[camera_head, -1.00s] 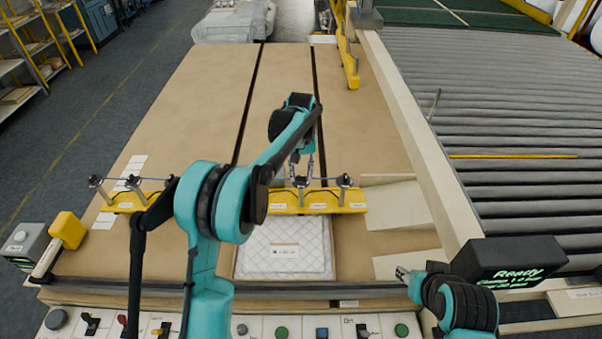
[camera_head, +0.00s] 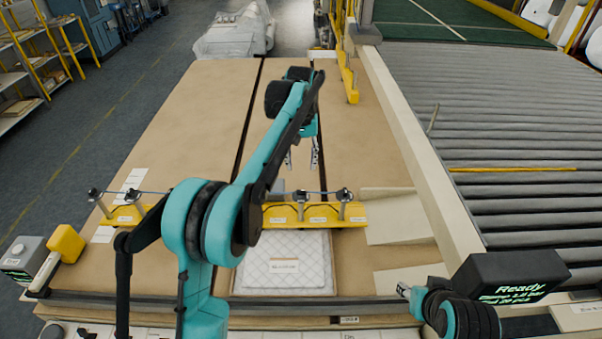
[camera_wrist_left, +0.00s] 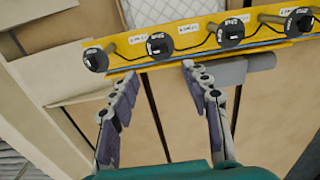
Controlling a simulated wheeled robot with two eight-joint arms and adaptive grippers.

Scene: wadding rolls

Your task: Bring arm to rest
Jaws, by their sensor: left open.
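My left arm reaches in from the left in the head view, over the brown table (camera_head: 205,110). Its gripper (camera_head: 301,160) hangs open and empty over the table, beyond the yellow bar (camera_head: 290,215). In the left wrist view the two fingers (camera_wrist_left: 158,90) are spread with nothing between them, and the yellow bar with its black-topped posts lies past the fingertips. A small part of my right arm, ending in a metal tip (camera_head: 403,290), shows at the lower right; its jaw state is unclear.
A quilted white pad (camera_head: 285,262) lies in front of the bar. A grey cylinder (camera_wrist_left: 245,70) lies beside the bar. A roller conveyor (camera_head: 500,130) runs along the right. A black display (camera_head: 510,280) reading "Ready" stands near my right arm. The table's far left is clear.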

